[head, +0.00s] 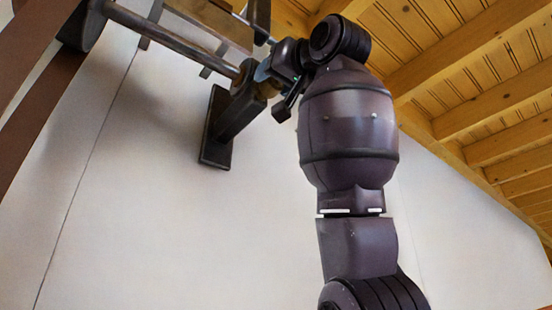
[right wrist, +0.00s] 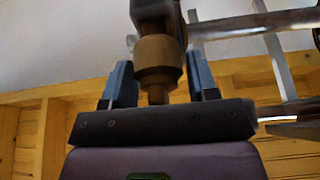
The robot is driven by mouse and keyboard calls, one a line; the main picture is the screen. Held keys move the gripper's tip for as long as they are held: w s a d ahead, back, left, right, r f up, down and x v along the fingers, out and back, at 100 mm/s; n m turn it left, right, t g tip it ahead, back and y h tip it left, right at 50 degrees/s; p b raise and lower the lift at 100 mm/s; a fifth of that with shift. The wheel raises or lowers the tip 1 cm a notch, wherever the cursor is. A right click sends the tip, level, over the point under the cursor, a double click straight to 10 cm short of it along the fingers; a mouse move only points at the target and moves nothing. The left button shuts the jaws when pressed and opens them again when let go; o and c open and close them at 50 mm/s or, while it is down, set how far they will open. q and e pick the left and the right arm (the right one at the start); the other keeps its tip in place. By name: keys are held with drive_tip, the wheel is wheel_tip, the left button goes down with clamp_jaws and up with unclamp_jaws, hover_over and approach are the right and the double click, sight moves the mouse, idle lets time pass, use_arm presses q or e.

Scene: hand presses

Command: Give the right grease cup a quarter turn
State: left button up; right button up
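The right grease cup (right wrist: 158,58) is a brown, brass-like cup with a narrower knob at its lower end. In the right wrist view it hangs under a dark bearing block at the end of a shaft. My right gripper (right wrist: 162,75) reaches up from below, one bluish-grey finger on each side of the cup. The fingers look apart, with a slim gap at the right; contact at the left is unclear. In the head view the right gripper (head: 266,72) is at the bearing, where brownish metal (head: 242,78) shows, partly hidden. My left gripper is out of view.
A metal shaft (head: 172,42) runs from a dark round part (head: 82,26) to the bearing. A dark wall bracket (head: 216,135) stands just below it. Wooden beams (head: 480,55) slope overhead at the right. The pale wall below is clear.

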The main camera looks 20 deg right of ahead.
drive_tip(key=shift+s, duration=0.1)
drive_tip(key=b+v, duration=0.3)
drive_tip(key=v, duration=0.7)
drive_tip(key=shift+s+d+f, duration=0.1)
drive_tip(key=shift+s, duration=0.25)
